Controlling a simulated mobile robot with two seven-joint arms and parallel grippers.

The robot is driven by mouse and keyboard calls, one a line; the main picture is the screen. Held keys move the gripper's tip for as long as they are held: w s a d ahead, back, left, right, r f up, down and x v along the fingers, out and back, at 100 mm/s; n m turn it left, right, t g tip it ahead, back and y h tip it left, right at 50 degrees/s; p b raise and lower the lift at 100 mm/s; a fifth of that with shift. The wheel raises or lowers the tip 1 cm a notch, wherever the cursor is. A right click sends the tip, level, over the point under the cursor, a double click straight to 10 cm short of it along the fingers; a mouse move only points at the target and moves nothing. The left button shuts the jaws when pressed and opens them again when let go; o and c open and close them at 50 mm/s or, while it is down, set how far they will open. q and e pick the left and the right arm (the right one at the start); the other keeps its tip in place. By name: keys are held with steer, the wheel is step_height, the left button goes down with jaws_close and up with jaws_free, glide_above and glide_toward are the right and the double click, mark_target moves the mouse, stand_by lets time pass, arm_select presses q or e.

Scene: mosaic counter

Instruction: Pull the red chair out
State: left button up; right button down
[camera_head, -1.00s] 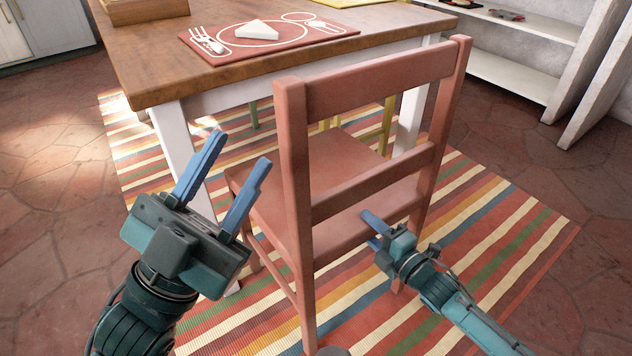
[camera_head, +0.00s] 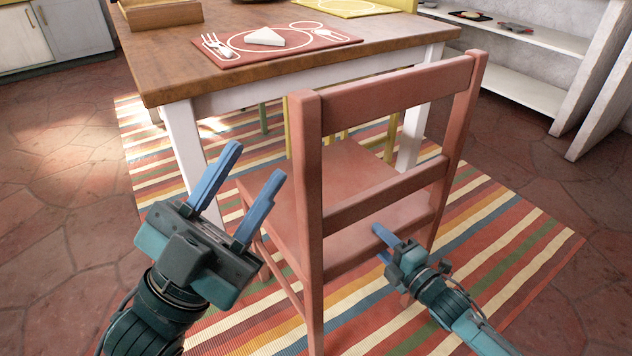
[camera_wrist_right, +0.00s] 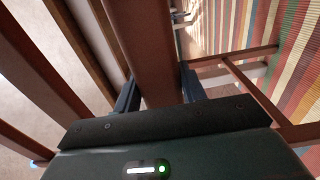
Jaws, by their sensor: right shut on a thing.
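The red chair (camera_head: 312,200) stands upright on the striped rug, its back towards me and its seat (camera_head: 345,172) partly reaching under the table's near edge. My right gripper (camera_head: 380,243) is at the rear of the chair, low down near the seat's back edge. In the right wrist view, its fingers (camera_wrist_right: 158,90) sit on both sides of a reddish-brown part of the chair (camera_wrist_right: 145,45), shut on it. My left gripper (camera_head: 250,170) is open and empty, left of the chair back and above the rug. It hides part of the chair's left side.
The wooden table (camera_head: 165,75) with white legs stands beyond the chair, holding a red placemat (camera_head: 315,47) and a wooden box (camera_head: 160,14). A yellow chair (camera_head: 295,120) shows behind. White shelves (camera_head: 525,85) stand at right. The striped rug (camera_head: 500,235) is clear right of the chair.

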steer(key=shift+w+a+f+y+b, duration=0.2)
steer(key=shift+f+y+b, duration=0.1)
steer(key=shift+b, duration=0.8)
steer(key=c, duration=1.1)
jaws_free()
steer(key=shift+s, duration=0.1)
steer(key=o, duration=0.3)
steer(key=shift+f, duration=0.2)
steer(key=shift+o, duration=0.2)
steer(key=shift+f, duration=0.1)
steer(key=shift+d, duration=0.1)
